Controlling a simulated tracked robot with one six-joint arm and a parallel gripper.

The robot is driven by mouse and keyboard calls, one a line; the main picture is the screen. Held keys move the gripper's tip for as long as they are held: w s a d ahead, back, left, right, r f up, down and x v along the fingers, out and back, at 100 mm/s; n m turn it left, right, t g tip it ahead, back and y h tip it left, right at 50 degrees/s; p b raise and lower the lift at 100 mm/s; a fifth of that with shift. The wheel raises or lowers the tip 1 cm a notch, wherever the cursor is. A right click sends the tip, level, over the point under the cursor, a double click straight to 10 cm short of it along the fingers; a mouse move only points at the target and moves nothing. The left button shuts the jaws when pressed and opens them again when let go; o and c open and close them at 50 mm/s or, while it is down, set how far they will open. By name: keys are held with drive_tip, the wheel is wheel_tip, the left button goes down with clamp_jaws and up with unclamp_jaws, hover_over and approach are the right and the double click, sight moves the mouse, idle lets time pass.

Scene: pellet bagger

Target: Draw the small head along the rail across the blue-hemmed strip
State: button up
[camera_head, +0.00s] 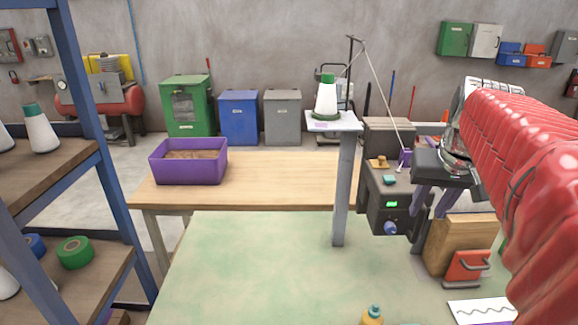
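My gripper (430,222) hangs at the right, below my red-sleeved arm, with two dark purplish fingers pointing down. The fingers stand apart and I see nothing between them. Just left of them is a dark machine box (390,203) with a green-lit display and a blue knob. A small purple part (404,157) sits on top of it, where a thread comes down. I cannot tell whether this is the small head. I cannot make out a rail or a blue-hemmed strip. A white sheet with a wavy black line (482,311) lies at the bottom right, partly cut off.
A grey post (343,190) carries a platform with a white thread cone (326,97). A wooden block (455,245) and red-handled item (466,267) stand right of the gripper. The green tabletop (250,265) is clear at left.

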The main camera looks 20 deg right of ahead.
sight(422, 218)
drive_tip(key=x, duration=0.7)
drive_tip(key=shift+w+d+f, duration=0.1)
drive_tip(key=shift+w+f, duration=0.05)
drive_tip(key=shift+f, duration=0.2)
drive_tip(key=shift+c, duration=0.2)
clamp_jaws()
drive_tip(key=shift+a, duration=0.25)
drive_tip(key=shift+d, duration=0.3)
